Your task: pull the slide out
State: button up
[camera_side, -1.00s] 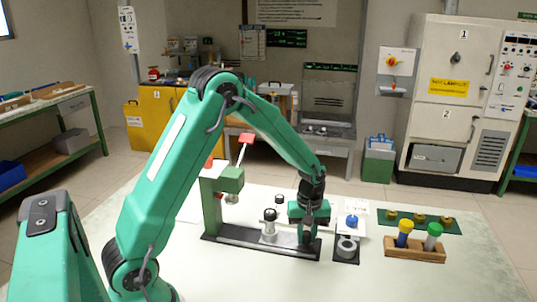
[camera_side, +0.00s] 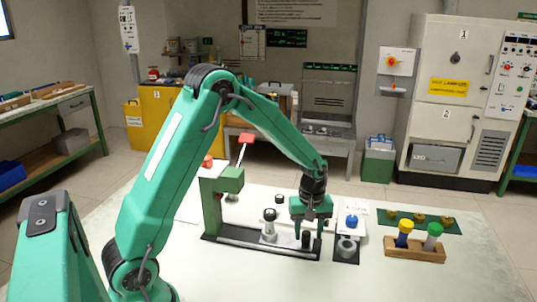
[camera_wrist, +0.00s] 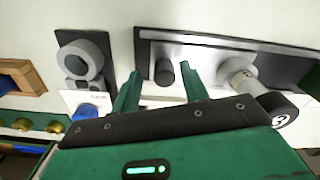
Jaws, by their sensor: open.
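The green fixture (camera_side: 212,205) stands on a dark base with a long pale slide (camera_wrist: 165,92) along it. A short black knob (camera_side: 306,240) stands upright at the right end of the slide; it also shows in the wrist view (camera_wrist: 163,72). A grey cylinder with a dark top (camera_side: 269,226) stands farther left on the fixture. My gripper (camera_side: 309,232) points down over the right end, open and empty. In the wrist view the knob appears between the two green fingers (camera_wrist: 163,82), with space on both sides. I cannot tell whether the fingertips reach its height.
A grey ring on a dark plate (camera_side: 347,245) and a blue piece on a white card (camera_side: 351,221) lie close to the right. A green mat (camera_side: 435,221) carries brass parts. The front table is clear.

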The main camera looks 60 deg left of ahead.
notch_tip(320, 180, up, 6)
jog(key=shift+r, duration=0.15)
dwell(0.3)
jog(key=shift+r, duration=0.1)
jog(key=shift+s+d+r, duration=0.15)
jog(key=shift+s+r, duration=0.1)
jog(key=shift+r, duration=0.25)
jog(key=s+d+r+m+t, duration=0.2)
jog(key=s+r+m, duration=0.4)
jog(key=s, duration=0.4)
jog(key=s+d+r+m+t, duration=0.2)
jog(key=s+r+m, duration=0.4)
jog(key=s, duration=0.5)
jog(key=shift+s+d+r+m+t, duration=0.2)
jog(key=shift+s+r+m+t, duration=0.1)
jog(key=shift+r+t, duration=0.4)
jog(key=shift+o, duration=0.5)
jog(key=shift+w+f, duration=0.1)
